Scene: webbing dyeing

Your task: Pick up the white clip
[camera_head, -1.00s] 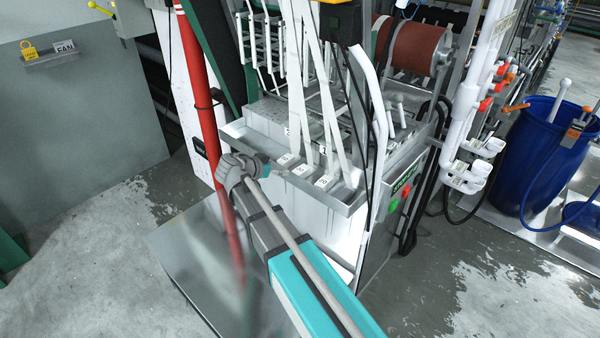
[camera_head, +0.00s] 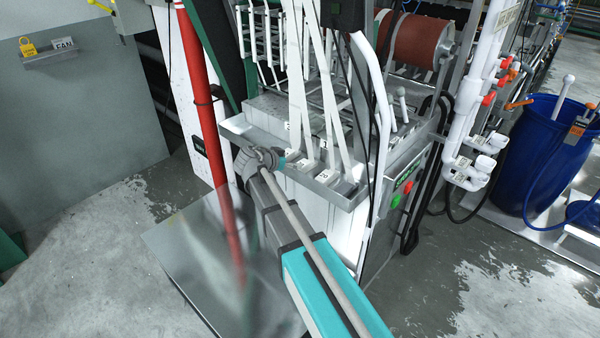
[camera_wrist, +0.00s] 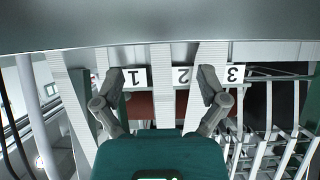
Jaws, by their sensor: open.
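No white clip can be told apart for certain. Small white numbered pieces sit at the lower ends of the pale webbing straps, on the metal tray (camera_head: 345,195). One such piece (camera_head: 327,176) shows in the head view. In the wrist view the white pieces marked 1 (camera_wrist: 134,78), 2 (camera_wrist: 183,76) and 3 (camera_wrist: 233,74) form a row, upside down. My gripper (camera_wrist: 159,76) is open and empty, its fingers on either side of the piece marked 2. In the head view my gripper (camera_head: 285,161) is at the tray's left part, largely hidden by my wrist.
A red pipe (camera_head: 205,110) stands left of my wrist. The machine's panel with green and red buttons (camera_head: 395,200) is right of the tray. Straps rise above the tray. A blue barrel (camera_head: 545,150) stands far right. The floor at left is open.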

